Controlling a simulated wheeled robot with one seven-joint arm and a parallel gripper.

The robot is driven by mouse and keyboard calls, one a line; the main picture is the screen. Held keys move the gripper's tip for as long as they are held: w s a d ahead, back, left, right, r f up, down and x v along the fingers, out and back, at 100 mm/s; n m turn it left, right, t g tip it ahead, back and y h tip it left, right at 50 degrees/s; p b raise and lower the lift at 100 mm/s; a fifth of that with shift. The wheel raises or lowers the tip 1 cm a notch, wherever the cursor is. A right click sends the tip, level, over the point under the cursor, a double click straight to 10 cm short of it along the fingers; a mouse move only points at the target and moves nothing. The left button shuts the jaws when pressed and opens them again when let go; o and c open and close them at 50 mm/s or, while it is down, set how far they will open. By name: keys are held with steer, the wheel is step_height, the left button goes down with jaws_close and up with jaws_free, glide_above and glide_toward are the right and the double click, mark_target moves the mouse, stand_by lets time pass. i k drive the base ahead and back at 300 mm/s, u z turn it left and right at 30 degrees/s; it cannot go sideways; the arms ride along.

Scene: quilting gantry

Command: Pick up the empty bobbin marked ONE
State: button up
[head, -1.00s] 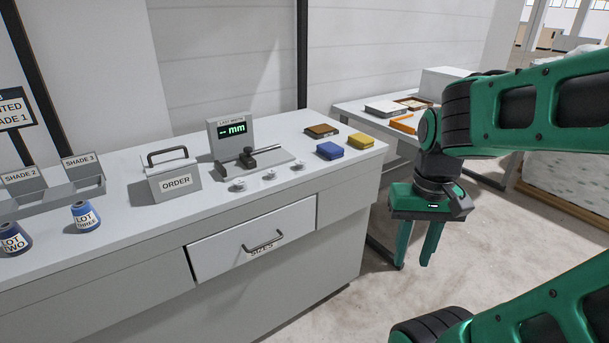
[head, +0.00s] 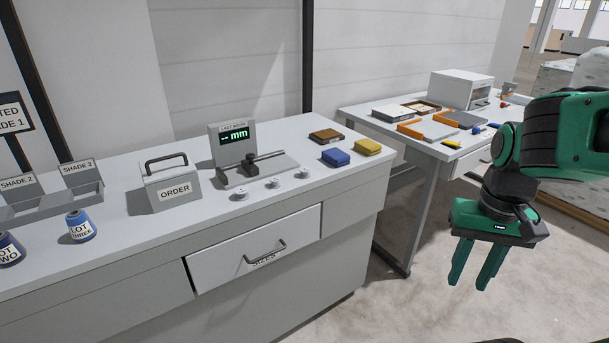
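Three small white bobbins stand in a row on the grey counter, in front of the gauge: a left one (head: 240,194), a middle one (head: 273,183) and a right one (head: 304,173). Their markings are too small to read, so I cannot tell which is ONE. My gripper (head: 470,281) hangs pointing down over the floor, to the right of the counter and well apart from the bobbins. Its two green fingers are spread with a gap between them, and nothing is in it.
The counter (head: 130,235) also bears a gauge (head: 234,140) reading "-- mm", an ORDER box (head: 171,190), blue (head: 336,157) and yellow (head: 368,146) blocks, and thread cones at left. Its drawer (head: 225,250) looks slightly out. A second table (head: 385,125) stands behind.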

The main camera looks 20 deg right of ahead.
mark_target(303, 173)
steer(key=z, duration=0.05)
steer(key=i, duration=1)
steer(key=u, duration=0.05)
